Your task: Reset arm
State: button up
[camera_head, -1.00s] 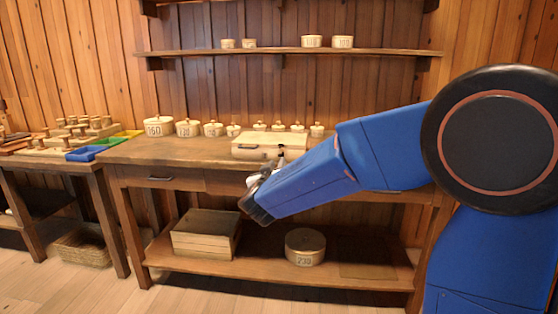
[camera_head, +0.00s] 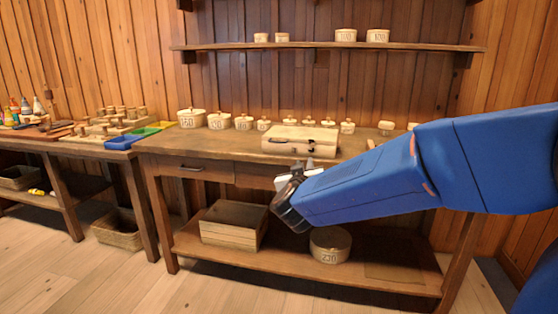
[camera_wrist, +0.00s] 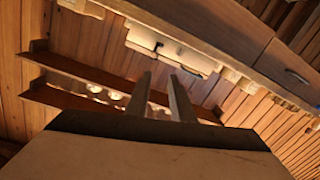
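My blue arm (camera_head: 370,187) reaches in from the right in the head view. My gripper (camera_head: 305,166) is in front of the workbench's front edge, below the pale box, and looks small there. In the wrist view my gripper (camera_wrist: 161,76) shows two thin fingers standing apart with nothing between them. The pale wooden box (camera_head: 300,139) with a dark latch lies on the workbench (camera_head: 220,150); it also shows in the wrist view (camera_wrist: 166,45), apart from the fingers.
Several lidded pots (camera_head: 192,118) stand along the back of the bench. A wall shelf (camera_head: 330,47) is above. A crate (camera_head: 233,226) and a round pot (camera_head: 330,245) sit on the lower shelf. A second table (camera_head: 80,148) stands left. Floor in front is clear.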

jog(key=s+d+f+g+y, duration=0.1)
jog(key=s+d+f+g, duration=0.3)
jog(key=s, duration=0.9)
jog(key=s+d+f+g+y, duration=0.1)
jog(key=s+d+f+g, duration=0.3)
jog(key=s, duration=0.9)
jog(key=s+d+f+g+y, duration=0.2)
jog(key=s+d+f+g, duration=0.2)
jog(key=s, duration=1)
notch_tip(320, 180, down, 3)
jog(key=d, duration=0.3)
jog(key=shift+a, duration=0.1)
